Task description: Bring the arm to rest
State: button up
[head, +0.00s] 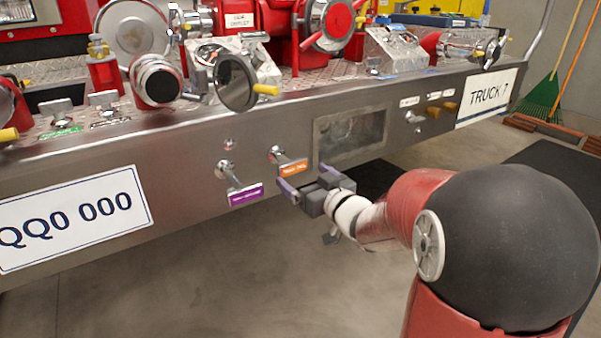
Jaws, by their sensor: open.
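My gripper (298,183) is open, with two purple-grey fingers spread apart and nothing seen between them. It is held out in front of the steel bumper (180,145), just below and beside the orange-tagged lever (277,155). I cannot tell whether a finger touches the orange tag (291,168). My red and black arm (400,205) reaches in from the lower right, bent at a large dark joint. A purple-tagged lever (228,172) is left of the gripper.
A recessed window (349,135) is right of the levers. Pump fittings and capped outlets (157,82) crowd the bumper top. Signs (75,217) and (487,98) mark its face. Open concrete floor (190,285) lies below.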

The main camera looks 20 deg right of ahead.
jog(key=shift+s+r, duration=0.1)
jog(key=shift+r, duration=0.15)
jog(key=s+a+r+m+g+h+p, duration=0.1)
jog(key=s+g+h+p, duration=0.1)
jog(key=s, duration=0.7)
jog(key=s+a+r+m+g+h+p, duration=0.1)
jog(key=s+g+p, duration=0.3)
jog(key=s, duration=0.6)
jog(key=s+a+r+m+g+h+p, duration=0.1)
jog(key=s+r+g+h+p, duration=0.1)
jog(key=s+g, duration=0.3)
jog(key=s+p, duration=0.1)
jog(key=s, duration=0.3)
jog(key=shift+s+m+g+h+p, duration=0.3)
jog(key=shift+s, duration=0.05)
jog(key=shift+c, duration=0.2)
